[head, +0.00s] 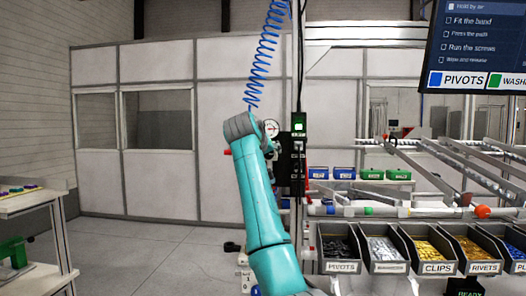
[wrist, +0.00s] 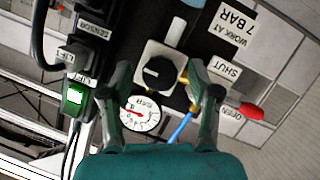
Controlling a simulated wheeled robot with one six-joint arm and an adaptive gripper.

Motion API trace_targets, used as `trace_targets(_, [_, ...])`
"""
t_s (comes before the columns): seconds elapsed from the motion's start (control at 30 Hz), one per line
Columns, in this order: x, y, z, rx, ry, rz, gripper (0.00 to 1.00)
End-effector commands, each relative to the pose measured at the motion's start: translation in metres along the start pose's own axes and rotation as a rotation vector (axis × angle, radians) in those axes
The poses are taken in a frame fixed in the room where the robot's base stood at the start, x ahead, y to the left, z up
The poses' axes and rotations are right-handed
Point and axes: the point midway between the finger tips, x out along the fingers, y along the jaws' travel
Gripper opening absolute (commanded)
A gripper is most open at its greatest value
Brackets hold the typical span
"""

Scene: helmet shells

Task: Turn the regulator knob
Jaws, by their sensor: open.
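The regulator knob (wrist: 157,73) is a round black knob on a pale square block, seen in the wrist view. It carries a light pointer mark. My gripper (wrist: 158,70) is open, with one finger on each side of the knob in the picture and a gap on both sides. I cannot tell how far the fingertips are from the knob in depth. The pressure gauge (wrist: 140,114), white with a red needle, sits just below the knob, between the fingers.
A red lever (wrist: 250,111) by SHUT and OPEN labels lies right of my right finger. A green-lit switch box (wrist: 77,96) is on the left. A blue hose (wrist: 180,127) runs below the knob. Parts bins (head: 387,252) stand at lower right in the head view.

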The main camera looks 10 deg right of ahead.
Motion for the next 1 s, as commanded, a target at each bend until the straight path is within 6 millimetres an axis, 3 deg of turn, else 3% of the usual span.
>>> trace_targets(0.4, [-0.074,-0.002,0.0,0.001,0.003,-0.002,0.61])
trace_targets(0.6, [-0.103,-0.001,0.0,0.0,0.002,-0.001,0.61])
trace_targets(1.0, [-0.114,-0.001,0.001,0.0,0.0,-0.001,0.61])
